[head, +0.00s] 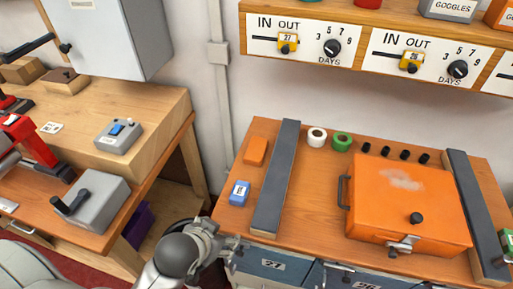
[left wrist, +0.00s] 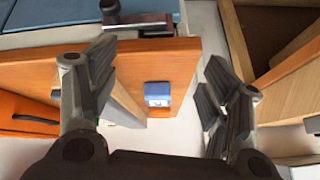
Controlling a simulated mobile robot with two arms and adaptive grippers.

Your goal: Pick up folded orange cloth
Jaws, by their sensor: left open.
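The folded orange cloth (head: 256,150) is a small flat orange piece on the wooden bench top, left of a long dark grey bar and behind a small blue block (head: 240,193). My left gripper (head: 232,246) is at the bench's front left edge, nearer than the blue block and apart from the cloth. In the left wrist view the left gripper (left wrist: 160,88) is open and empty, with the blue block (left wrist: 157,94) showing between its fingers. I cannot make out the cloth in that view. My right gripper is not in view.
The dark grey bar (head: 275,180) borders the cloth's right side. A left bench (head: 160,115) holds a grey switch box (head: 118,136). A shelf (head: 300,12) overhangs the back.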

